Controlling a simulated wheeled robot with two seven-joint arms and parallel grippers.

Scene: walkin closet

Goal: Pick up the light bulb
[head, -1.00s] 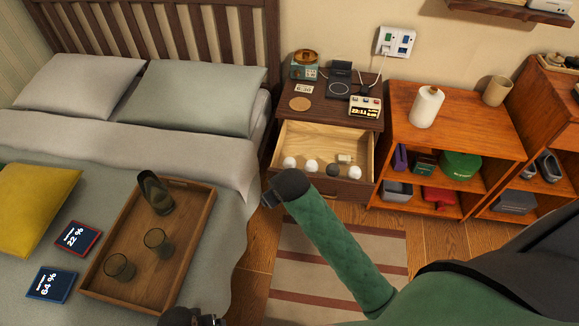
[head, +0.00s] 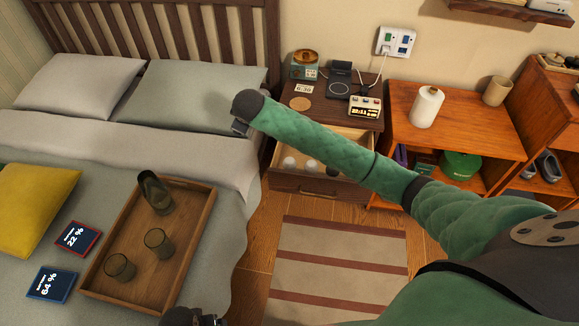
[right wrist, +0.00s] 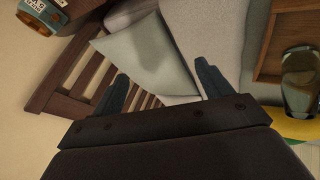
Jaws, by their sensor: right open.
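The open nightstand drawer (head: 317,190) holds white round objects (head: 289,163) and a dark round one (head: 327,171). One may be the light bulb, but they are too small to tell. My right arm crosses in front of the drawer and hides part of its inside. My right gripper (head: 240,127) is over the bed, by the grey pillow, left of the drawer. The right wrist view shows its fingers (right wrist: 162,74) spread apart with nothing between them. My left gripper (head: 194,317) shows only partly at the bottom edge, and its jaws are unclear.
The nightstand top (head: 318,113) carries a clock, a tin and a charger. A wooden tray (head: 198,238) with a carafe and two glasses lies on the bed. An orange shelf (head: 465,118) stands right of the nightstand. Striped rug (head: 340,255) covers open floor.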

